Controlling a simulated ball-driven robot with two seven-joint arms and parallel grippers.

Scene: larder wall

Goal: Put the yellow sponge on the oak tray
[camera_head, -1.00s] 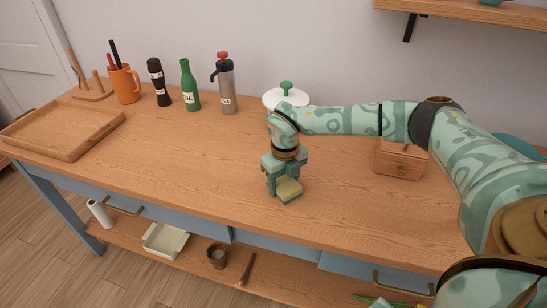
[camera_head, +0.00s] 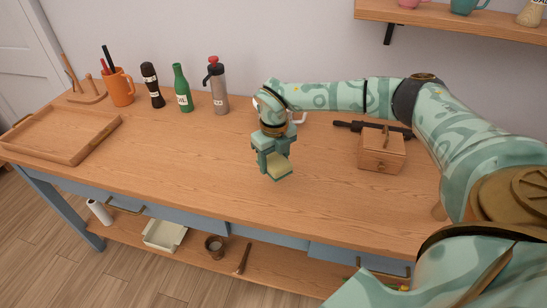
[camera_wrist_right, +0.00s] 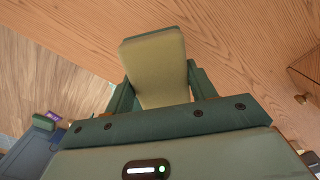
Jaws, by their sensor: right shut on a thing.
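The yellow sponge (camera_head: 279,168) is a small pale yellow block with a darker green layer along one side. My right gripper (camera_head: 273,165) is shut on it and holds it over the middle of the worktop; the gap beneath is hard to judge. In the right wrist view the sponge (camera_wrist_right: 154,66) stands out between the fingers, in front of the palm. The oak tray (camera_head: 88,148) lies empty at the far left of the worktop, well to the left of my right gripper. My left gripper is not in view.
An orange mug with utensils (camera_head: 122,86), a dark bottle (camera_head: 152,88), a green bottle (camera_head: 183,90) and a grey flask (camera_head: 217,88) line the back. A wooden box (camera_head: 381,152) stands right. The worktop (camera_head: 160,150) between tray and gripper is clear.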

